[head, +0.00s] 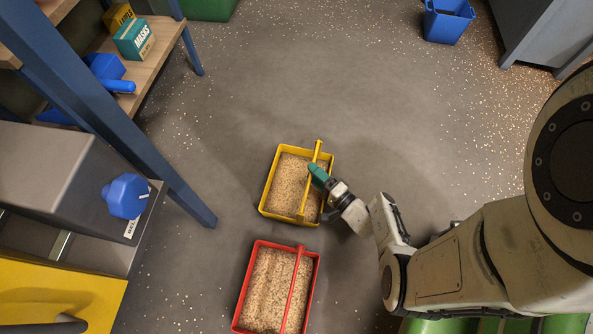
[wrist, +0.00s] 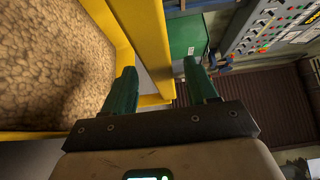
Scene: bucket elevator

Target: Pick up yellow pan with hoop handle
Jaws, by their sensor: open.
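The yellow pan (head: 264,207) stands on the floor, filled with tan grain. Its yellow hoop handle (head: 311,169) runs as a straight bar above the grain, toward the pan's right side. My gripper (head: 316,170), with green fingers, reaches in from the right at this bar. In the wrist view my gripper (wrist: 160,66) is open, with one finger on each side of the yellow handle bar (wrist: 146,35). I cannot tell whether either finger touches the bar. Grain and the pan's yellow rim (wrist: 103,22) fill the left of that view.
A red pan (head: 316,268) of grain stands just in front of the yellow one. A blue-framed shelf (head: 165,40) and a grey machine with a blue knob (head: 127,196) stand at left. A blue bin (head: 446,25) is at the far right. The floor beyond the pans is clear.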

